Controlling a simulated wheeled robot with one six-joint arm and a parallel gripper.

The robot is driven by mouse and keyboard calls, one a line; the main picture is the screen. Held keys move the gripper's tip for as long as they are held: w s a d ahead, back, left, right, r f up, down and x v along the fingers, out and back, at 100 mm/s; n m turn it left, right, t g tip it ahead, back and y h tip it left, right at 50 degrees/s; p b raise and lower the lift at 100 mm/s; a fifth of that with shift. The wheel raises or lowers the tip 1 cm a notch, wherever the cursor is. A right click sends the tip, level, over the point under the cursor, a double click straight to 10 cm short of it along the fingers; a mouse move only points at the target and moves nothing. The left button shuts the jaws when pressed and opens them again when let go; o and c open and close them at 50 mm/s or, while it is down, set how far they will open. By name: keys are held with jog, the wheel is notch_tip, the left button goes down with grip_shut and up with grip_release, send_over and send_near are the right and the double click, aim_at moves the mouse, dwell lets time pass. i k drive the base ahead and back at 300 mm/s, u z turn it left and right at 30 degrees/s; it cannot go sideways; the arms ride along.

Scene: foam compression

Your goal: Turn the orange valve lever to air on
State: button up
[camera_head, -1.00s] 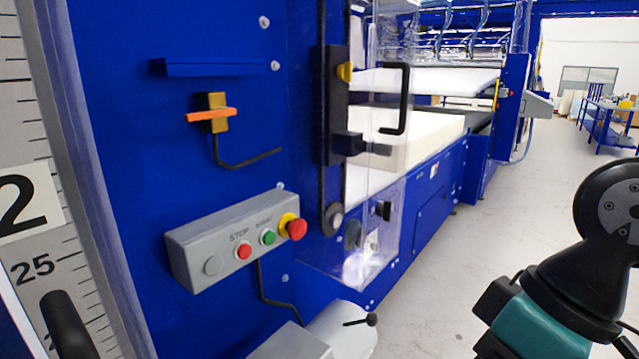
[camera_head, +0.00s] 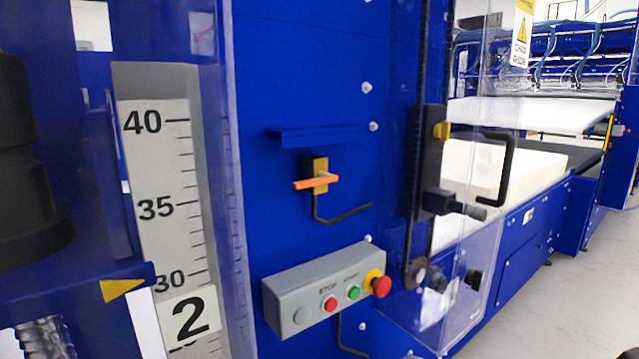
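The orange valve lever (camera_head: 317,183) sits on a small brass valve body (camera_head: 320,168) on the blue machine panel, near the middle of the head view. The lever lies close to horizontal, crossing the front of the valve body. A dark pipe (camera_head: 343,216) runs down from the valve and bends to the right. A narrow blue ledge (camera_head: 325,135) juts out just above it. My gripper is not in view.
A grey control box (camera_head: 320,290) with red and green buttons and a red emergency knob (camera_head: 381,287) is below the valve. A clear guard with a black handle (camera_head: 508,170) stands to the right. A numbered scale (camera_head: 160,200) is at left.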

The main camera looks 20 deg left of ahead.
aim_at(323, 178)
jog(key=z, duration=1.05)
jog(key=k, duration=0.9)
jog(key=u, duration=1)
jog(key=i, duration=0.5)
jog(key=u, duration=0.05)
